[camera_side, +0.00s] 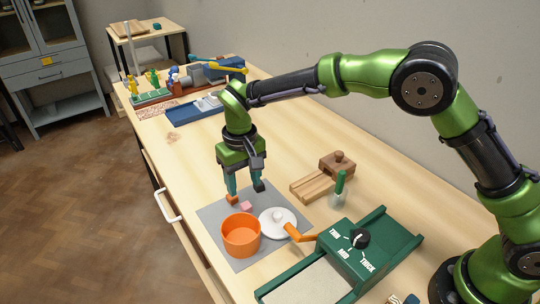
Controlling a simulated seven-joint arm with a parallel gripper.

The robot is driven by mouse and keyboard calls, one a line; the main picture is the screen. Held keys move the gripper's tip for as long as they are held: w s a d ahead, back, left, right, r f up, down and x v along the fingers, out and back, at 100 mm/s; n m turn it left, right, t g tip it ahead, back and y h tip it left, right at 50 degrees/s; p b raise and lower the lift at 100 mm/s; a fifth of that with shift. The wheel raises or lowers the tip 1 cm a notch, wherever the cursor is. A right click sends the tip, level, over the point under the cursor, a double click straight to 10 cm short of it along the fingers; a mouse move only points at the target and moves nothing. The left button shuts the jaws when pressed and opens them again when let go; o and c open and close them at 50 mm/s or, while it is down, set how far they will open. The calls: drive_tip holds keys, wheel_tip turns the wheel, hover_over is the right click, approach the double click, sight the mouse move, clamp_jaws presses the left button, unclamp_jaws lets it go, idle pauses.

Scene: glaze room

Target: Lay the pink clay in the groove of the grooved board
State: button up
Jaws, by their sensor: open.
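The pink clay (247,206) is a small lump on the grey mat (212,214), just behind the orange pot. The grooved board (313,186) is light wood with lengthwise grooves and lies to the right of the mat; no pink shows on it. My gripper (246,192) points down over the far part of the mat, with its fingers apart. The pink clay is just below and in front of the fingers, and nothing shows held between them. A small orange piece (232,199) is at the left fingertip; I cannot tell whether they touch.
A wooden block with a knob (338,163) and a green-handled tool (340,184) flank the board. A green roller machine (356,246) fills the front right.

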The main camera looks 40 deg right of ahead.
sight(246, 205)
wheel_tip(246, 205, down, 8)
drive_tip(key=shift+r, duration=0.2)
idle(0.3)
clamp_jaws()
